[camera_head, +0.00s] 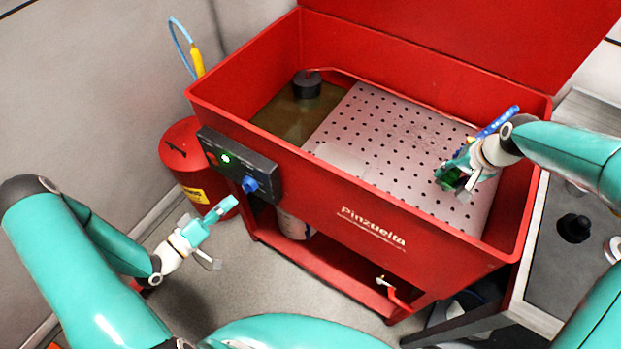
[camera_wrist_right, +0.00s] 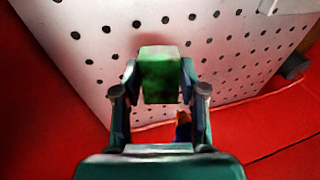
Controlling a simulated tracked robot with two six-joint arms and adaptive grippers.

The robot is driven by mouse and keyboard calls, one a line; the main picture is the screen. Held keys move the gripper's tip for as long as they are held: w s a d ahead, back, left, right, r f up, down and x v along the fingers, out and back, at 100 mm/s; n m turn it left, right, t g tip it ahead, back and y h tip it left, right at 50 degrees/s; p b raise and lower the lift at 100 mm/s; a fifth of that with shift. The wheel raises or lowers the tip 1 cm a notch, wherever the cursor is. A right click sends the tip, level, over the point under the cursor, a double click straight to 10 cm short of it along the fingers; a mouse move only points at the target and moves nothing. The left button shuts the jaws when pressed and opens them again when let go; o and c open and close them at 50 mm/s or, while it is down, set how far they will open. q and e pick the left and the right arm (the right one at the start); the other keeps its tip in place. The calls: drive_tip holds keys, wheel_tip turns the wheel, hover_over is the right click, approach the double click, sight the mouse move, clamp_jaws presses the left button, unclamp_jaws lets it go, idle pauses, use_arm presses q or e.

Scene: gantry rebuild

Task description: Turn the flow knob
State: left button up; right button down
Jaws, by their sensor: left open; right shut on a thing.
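The blue flow knob (camera_head: 250,184) sticks out from the dark control panel (camera_head: 266,171) on the front of the red parts washer. A small green light (camera_head: 225,158) glows on the same panel. My left gripper (camera_head: 223,234) is open and empty, below and left of the knob and apart from it. My right gripper (camera_head: 452,176) is over the perforated plate inside the washer. It is shut on a green block (camera_wrist_right: 160,75), which shows between its fingers in the right wrist view. Whether the block touches the plate I cannot tell.
The washer tub (camera_head: 397,172) has a perforated plate (camera_head: 375,140) and a dark round part (camera_head: 307,84) at the back left. A red can (camera_head: 190,172) stands left of the washer. A grey side table (camera_head: 558,268) is at the right. Floor in front is clear.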

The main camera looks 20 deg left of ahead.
sight(248, 186)
use_arm(q)
drive_tip(key=x, duration=0.6)
drive_tip(key=shift+c, duration=0.3)
drive_tip(key=c, duration=1.1)
